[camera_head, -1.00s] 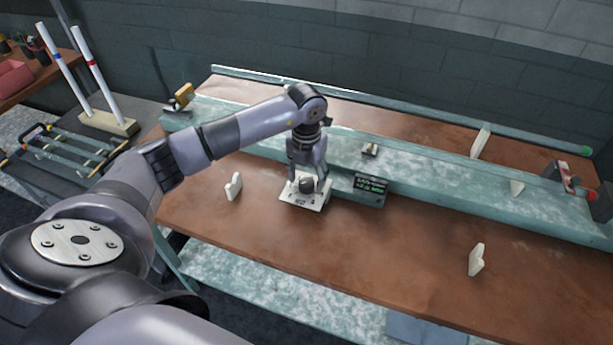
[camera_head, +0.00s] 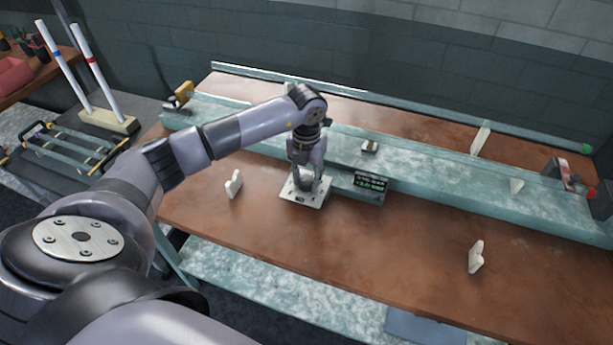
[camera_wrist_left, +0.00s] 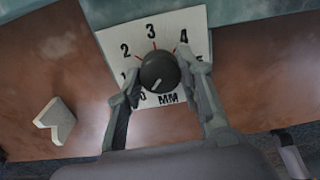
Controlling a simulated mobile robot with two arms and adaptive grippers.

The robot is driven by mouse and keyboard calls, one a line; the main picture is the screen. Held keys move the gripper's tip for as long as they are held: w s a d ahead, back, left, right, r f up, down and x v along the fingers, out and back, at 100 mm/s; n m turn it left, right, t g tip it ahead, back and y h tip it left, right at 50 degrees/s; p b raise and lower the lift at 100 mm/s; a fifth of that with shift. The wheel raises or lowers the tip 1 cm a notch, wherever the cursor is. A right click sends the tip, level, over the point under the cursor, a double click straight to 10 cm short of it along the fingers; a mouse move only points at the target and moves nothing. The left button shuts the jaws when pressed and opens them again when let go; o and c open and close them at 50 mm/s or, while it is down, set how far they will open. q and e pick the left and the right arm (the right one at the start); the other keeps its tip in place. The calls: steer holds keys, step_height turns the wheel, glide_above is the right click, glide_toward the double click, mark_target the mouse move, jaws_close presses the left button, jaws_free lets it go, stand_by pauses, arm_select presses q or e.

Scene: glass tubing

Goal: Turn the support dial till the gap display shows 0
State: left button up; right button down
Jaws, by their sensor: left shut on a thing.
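The support dial is a round dark knob (camera_wrist_left: 160,72) on a white plate (camera_wrist_left: 180,28) marked with numbers and "MM". The plate lies on the brown bench, and it also shows in the head view (camera_head: 313,202). My left gripper (camera_wrist_left: 160,88) points down at the dial with a finger on each side, shut on the knob. A pale pointer line on the knob points toward the lower left in the wrist view, near the low end of the scale. The gap display (camera_head: 370,183) is a small dark panel with green text right of the dial, too small to read. My right gripper is not in view.
White V-shaped supports stand left (camera_head: 234,184) and right (camera_head: 476,257) of the dial on the brown bench. A long teal rail (camera_head: 430,175) runs behind. A rack with glass tubes (camera_head: 75,152) is at the far left. The bench front is clear.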

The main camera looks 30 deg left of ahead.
arm_select(q)
steer(key=shift+c, duration=1)
steer(key=m+b, duration=0.3)
steer(key=shift+w+f+m, duration=0.1)
steer(key=shift+f+m, duration=0.05)
steer(key=shift+m, duration=0.15)
steer(key=m+b, duration=0.3)
steer(key=shift+m, duration=0.3)
steer(key=m+b, duration=0.2)
steer(key=m, duration=0.1)
steer(key=shift+m+b, duration=0.3)
steer(key=shift+m, duration=0.1)
steer(key=m+b, duration=0.3)
steer(key=m, duration=0.3)
steer(key=m+b, duration=0.2)
steer(key=m, duration=0.3)
steer(key=shift+r, duration=0.2)
